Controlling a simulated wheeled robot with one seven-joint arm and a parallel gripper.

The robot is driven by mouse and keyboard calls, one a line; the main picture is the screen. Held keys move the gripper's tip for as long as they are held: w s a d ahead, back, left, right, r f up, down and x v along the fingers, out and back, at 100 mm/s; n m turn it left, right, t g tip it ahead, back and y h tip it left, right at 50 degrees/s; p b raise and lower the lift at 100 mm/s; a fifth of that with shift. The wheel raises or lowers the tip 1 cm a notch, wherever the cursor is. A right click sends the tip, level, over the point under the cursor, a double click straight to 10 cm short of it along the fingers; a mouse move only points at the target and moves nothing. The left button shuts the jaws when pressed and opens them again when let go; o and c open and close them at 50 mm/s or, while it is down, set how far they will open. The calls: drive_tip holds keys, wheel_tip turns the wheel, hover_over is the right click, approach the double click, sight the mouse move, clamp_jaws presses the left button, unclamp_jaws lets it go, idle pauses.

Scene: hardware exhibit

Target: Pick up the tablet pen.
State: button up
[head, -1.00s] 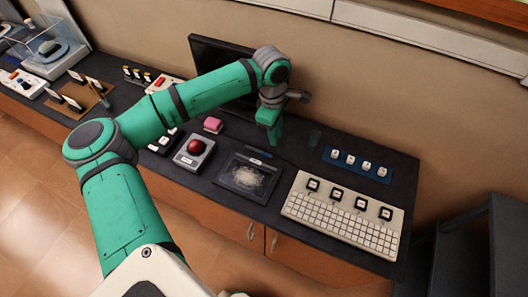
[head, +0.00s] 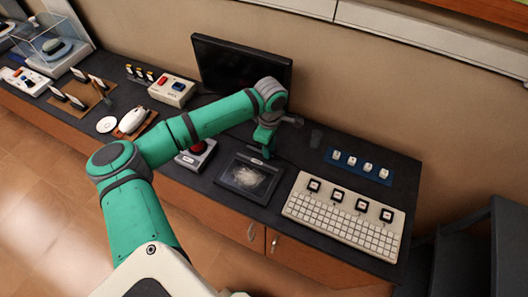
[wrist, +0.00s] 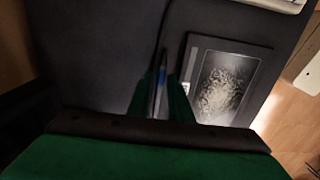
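The tablet (head: 233,187) lies flat on the dark counter, with a pale scribble on its screen; it also shows in the wrist view (wrist: 196,62). The tablet pen (wrist: 162,76), a thin dark stick with a blue part, lies beside the tablet's edge in the wrist view. In the head view my gripper hides most or all of the pen. My gripper (head: 263,150) is low over the counter at the tablet's back edge. In the wrist view its fingers (wrist: 159,98) are apart, one on each side of the pen, with visible gaps. I cannot tell whether they touch the counter.
A white keyboard (head: 335,226) stands right of the tablet, with a blue strip of white keys (head: 345,165) behind it. A red-button box (head: 196,158) is at the left, partly behind my arm.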

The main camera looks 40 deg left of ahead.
drive_tip(key=shift+s+a+f, duration=0.3)
drive_tip(key=shift+a+f, duration=0.05)
drive_tip(key=shift+f, duration=0.25)
drive_tip(key=shift+d, duration=0.15)
clamp_jaws()
drive_tip(key=shift+w+r, duration=0.1)
